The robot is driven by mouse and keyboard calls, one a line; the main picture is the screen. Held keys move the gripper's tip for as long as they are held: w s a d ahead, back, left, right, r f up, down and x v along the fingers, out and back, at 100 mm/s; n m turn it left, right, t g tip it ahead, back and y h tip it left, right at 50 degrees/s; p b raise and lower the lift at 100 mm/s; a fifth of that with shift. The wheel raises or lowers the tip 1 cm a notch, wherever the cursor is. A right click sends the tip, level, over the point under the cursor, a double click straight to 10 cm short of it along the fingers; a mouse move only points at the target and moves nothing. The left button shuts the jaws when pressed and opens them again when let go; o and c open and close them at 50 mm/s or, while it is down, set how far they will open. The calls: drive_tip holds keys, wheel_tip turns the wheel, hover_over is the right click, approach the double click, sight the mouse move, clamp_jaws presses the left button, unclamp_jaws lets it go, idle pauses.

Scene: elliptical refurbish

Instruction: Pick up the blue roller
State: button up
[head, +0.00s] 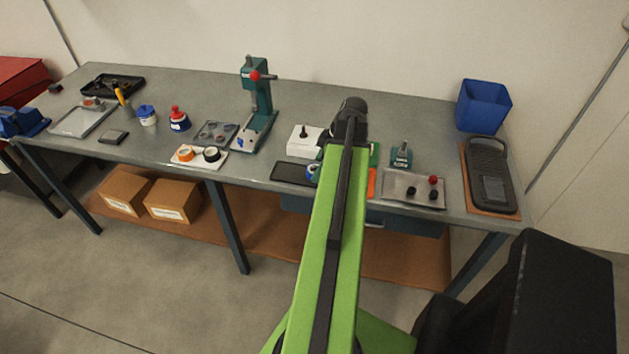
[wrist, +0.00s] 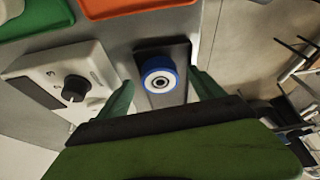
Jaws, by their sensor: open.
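The blue roller (wrist: 160,75) is a short blue wheel with a white face and a dark centre. It rests on a small dark tray (wrist: 178,55) in the wrist view. In the head view only a sliver of the roller (head: 311,173) shows beside my arm, which hides the rest, at the right end of the dark tray (head: 288,173). My gripper (wrist: 161,82) is open and empty, with one green finger on each side of the roller in the wrist view. I cannot tell whether the fingers are level with it. In the head view my arm hides the fingers.
A white box with a black knob (wrist: 60,85) stands close by the left finger. An orange tray (wrist: 130,8) lies beyond the roller. A teal press (head: 258,105), a grey tray with knobs (head: 400,198) and a blue bin (head: 484,106) also stand on the bench.

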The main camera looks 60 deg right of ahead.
drive_tip(key=shift+w+a+f, duration=0.1)
drive_tip(key=shift+w+f, duration=0.1)
drive_tip(key=shift+f, duration=0.45)
drive_tip(key=shift+r, duration=0.2)
drive_tip(key=c, duration=1.5)
drive_tip(key=shift+c, duration=0.2)
drive_tip(key=shift+r, duration=0.1)
